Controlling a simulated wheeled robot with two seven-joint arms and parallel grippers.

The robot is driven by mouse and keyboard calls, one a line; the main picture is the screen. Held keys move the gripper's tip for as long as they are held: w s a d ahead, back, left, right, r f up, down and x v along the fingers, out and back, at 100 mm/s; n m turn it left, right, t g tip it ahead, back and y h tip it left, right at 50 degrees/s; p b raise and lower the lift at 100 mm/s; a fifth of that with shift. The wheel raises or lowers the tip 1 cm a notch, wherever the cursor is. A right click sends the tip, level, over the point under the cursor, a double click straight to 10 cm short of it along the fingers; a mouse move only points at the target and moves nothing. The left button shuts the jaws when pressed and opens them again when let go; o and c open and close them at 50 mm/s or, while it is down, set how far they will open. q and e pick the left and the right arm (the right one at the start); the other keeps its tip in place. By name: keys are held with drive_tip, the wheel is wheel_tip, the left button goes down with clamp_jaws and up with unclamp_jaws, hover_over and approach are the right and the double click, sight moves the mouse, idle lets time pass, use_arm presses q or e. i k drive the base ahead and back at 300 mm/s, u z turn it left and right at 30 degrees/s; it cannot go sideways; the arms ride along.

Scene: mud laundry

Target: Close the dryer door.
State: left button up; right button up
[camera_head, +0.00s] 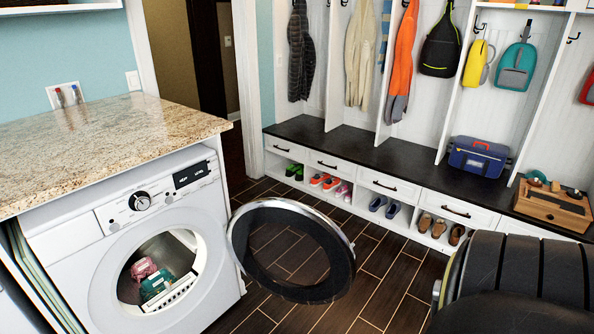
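The white dryer (87,243) stands at the left under a granite counter. Its round door (337,245), a dark glass disc with a silver rim, is wide open and swung out to the right of the opening. Inside the drum lie a pink bundle and a teal bundle (155,284) of cloth. Neither of my grippers is in view, and no gripper is seen touching the door. A dark ribbed shape at the lower right looks like part of my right arm.
The granite counter (100,135) juts out above the dryer. A bench (370,160) with drawers and shoe cubbies runs along the back, with coats and bags hung above. A blue case (478,158) and a wooden box (552,207) sit on it. The floor (383,290) around the door looks clear.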

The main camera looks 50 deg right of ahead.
sight(340, 254)
drive_tip(key=k, duration=0.85)
drive_tip(key=z, duration=2.35)
drive_tip(key=i, duration=3.05)
